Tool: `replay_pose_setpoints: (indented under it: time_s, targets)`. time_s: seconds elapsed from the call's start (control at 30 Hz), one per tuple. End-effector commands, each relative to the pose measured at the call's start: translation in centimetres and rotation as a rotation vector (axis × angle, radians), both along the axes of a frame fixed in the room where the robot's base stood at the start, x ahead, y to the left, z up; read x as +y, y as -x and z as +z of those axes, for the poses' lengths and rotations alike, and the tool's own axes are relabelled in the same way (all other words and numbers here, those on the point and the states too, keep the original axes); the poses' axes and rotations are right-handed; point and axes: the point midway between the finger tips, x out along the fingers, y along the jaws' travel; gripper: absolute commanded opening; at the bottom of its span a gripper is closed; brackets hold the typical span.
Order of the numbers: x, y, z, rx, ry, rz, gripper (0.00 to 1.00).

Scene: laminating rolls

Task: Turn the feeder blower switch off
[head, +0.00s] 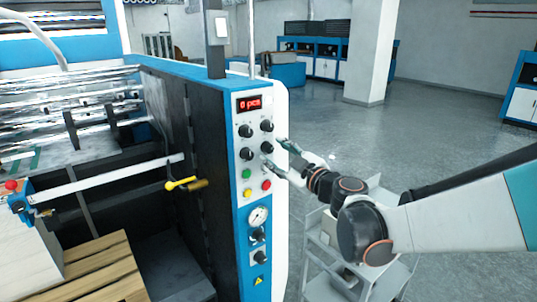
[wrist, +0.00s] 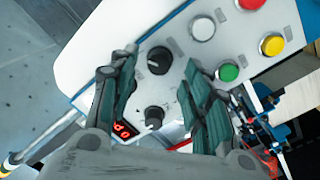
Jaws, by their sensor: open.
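The blue and white control panel (head: 243,205) carries several black rotary knobs below a red "0 pcs" display (head: 249,104). Their labels are too small to read, so I cannot tell which one is the feeder blower switch. My gripper (head: 272,155) is open in front of the right knob column, its fingertips near the second-row right knob (head: 267,147). In the wrist view that knob (wrist: 159,60) shows between the two fingertips, with its pointer mark visible. Another knob (wrist: 155,117) lies between the fingers nearer the display. I cannot tell whether a finger touches the panel.
Below the knobs are a green button (head: 246,174), a yellow button (head: 247,193) and a red button (head: 267,185). A white button (wrist: 202,28) shows in the wrist view. A grey cart (head: 340,262) stands under my arm.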

Motion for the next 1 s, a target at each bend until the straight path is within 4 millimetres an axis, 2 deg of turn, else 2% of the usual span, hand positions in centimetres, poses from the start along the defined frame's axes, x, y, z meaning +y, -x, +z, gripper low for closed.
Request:
replay_pose_setpoints:
  time_s: [0.2, 0.57, 0.6, 0.8, 1.0]
  targets:
    - [1.2, -2.1, 0.0, 0.000, 0.000, 0.000, 0.44]
    - [1.5, -2.6, 0.0, -0.001, 0.000, -0.001, 0.44]
    - [1.5, -2.6, 0.0, -0.001, 0.000, -0.001, 0.42]
    - [1.5, -2.6, 0.0, -0.001, 0.000, -0.001, 0.00]
    - [1.5, -2.6, 0.0, -0.003, 0.003, -0.001, 0.00]
